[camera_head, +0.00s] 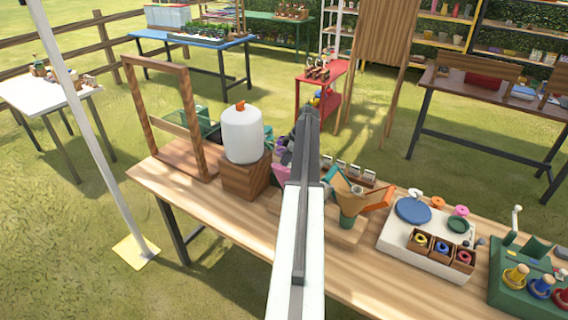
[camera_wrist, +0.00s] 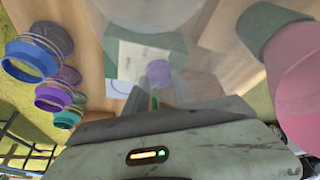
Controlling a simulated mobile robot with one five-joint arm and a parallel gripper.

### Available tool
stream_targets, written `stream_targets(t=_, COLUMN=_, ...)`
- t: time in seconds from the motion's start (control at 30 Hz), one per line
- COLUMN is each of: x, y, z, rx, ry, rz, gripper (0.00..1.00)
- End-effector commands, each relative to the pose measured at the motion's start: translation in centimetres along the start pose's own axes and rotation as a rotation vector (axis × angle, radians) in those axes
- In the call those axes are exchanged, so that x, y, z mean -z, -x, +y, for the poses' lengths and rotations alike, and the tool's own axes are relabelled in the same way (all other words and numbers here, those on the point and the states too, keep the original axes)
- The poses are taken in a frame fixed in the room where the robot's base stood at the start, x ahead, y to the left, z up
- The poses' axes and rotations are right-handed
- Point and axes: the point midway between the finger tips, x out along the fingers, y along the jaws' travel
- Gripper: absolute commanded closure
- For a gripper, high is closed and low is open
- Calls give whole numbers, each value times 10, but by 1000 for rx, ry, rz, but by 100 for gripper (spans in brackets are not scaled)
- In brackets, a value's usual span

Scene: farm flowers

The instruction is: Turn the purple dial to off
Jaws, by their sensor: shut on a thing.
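In the wrist view a small purple knob, which looks like the purple dial (camera_wrist: 158,73), sits at the centre in front of a pale marked panel (camera_wrist: 140,55). A thin green strip lies just below it. My gripper (camera_wrist: 160,88) is around the knob and looks shut on it; its fingers show only as blurred, see-through shapes. The dial's pointer and its setting cannot be read. In the head view my arm reaches up the middle over the table and hides the dial; my gripper (camera_head: 308,118) shows only from behind.
An orange and green funnel-like object (camera_head: 350,200) stands close on the right. Blue (camera_wrist: 30,60) and purple (camera_wrist: 52,97) rings show in the wrist view.

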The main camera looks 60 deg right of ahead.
Motion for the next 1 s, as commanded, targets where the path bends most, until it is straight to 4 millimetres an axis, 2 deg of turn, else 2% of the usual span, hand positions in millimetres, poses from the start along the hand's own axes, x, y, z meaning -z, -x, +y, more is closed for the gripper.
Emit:
stream_targets(t=0.37, x=1, y=0, z=-4, rx=-83, ry=-198, rz=1, gripper=100)
stream_targets(t=1.0, x=4, y=-2, z=-9, rx=-315, ry=-757, rz=-1, gripper=100)
